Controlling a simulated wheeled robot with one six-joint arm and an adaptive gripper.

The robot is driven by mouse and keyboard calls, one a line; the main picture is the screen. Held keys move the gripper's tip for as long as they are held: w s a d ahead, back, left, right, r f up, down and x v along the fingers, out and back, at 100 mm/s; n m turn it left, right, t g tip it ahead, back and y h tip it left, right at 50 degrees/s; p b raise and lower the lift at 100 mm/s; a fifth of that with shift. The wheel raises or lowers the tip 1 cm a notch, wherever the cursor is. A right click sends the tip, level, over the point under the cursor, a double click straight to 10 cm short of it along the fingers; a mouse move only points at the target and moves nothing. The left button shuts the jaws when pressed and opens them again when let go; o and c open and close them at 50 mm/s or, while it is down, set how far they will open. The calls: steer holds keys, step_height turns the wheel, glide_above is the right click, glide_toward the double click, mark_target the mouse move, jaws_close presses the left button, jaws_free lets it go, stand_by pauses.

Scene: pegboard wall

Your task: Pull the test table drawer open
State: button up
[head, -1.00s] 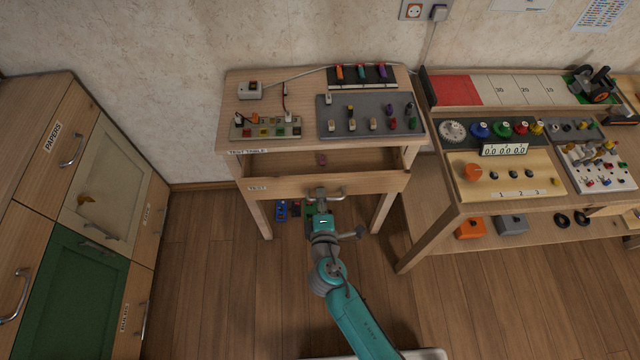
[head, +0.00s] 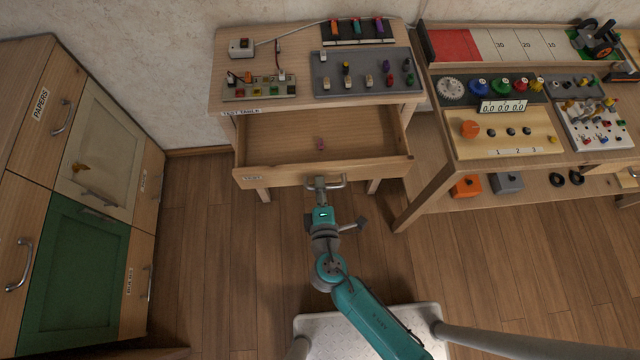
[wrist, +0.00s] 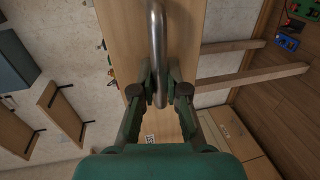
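The test table (head: 300,97) stands against the wall, with its wooden drawer (head: 280,177) pulled well out below the tabletop. My gripper (head: 319,190) is at the metal bar handle (head: 340,183) on the drawer front. In the wrist view the handle (wrist: 158,50) runs between the two fingers of my gripper (wrist: 162,88), which are closed in around it.
A workbench (head: 440,190) with dials, knobs and small parts stands to the right, close to the drawer. Cabinets with a green door (head: 75,270) stand to the left. The wooden floor (head: 230,260) in front of the table is clear apart from my base and arm.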

steer(key=o, duration=0.4)
steer(key=v, duration=1.2)
stand_by(0.6)
